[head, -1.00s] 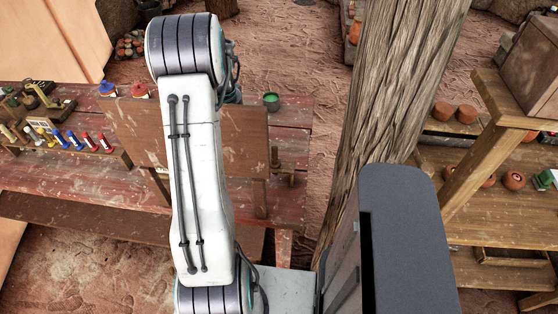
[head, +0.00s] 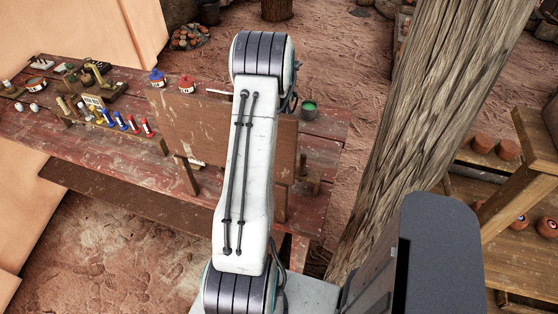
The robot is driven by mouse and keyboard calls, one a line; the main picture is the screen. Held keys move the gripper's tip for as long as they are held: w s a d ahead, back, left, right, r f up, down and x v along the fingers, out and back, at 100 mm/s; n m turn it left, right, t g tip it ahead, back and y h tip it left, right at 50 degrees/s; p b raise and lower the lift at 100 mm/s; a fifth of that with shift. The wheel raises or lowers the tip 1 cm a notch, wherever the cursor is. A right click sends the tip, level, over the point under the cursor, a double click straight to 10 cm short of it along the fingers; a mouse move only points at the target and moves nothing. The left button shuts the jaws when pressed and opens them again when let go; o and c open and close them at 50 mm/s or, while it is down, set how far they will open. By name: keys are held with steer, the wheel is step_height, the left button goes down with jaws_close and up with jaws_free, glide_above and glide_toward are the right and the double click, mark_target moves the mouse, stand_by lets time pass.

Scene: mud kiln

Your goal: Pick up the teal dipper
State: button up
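I cannot make out a teal dipper for certain. A small dark cup with green inside (head: 308,110) stands on the red-brown wooden table (head: 110,165), at its far right end, just right of my arm. Whether it has to do with the dipper I cannot tell. My white arm rises through the middle of the head view and hides part of the table. My gripper is not in view; the arm's far end bends away behind its upper joint.
A wooden board (head: 205,125) stands upright on the table. Blue (head: 157,79) and red (head: 187,85) jars stand behind it. Several coloured tubes (head: 120,120) and small tools lie left. A thick wooden post (head: 430,130) and a shelf (head: 520,240) stand at right.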

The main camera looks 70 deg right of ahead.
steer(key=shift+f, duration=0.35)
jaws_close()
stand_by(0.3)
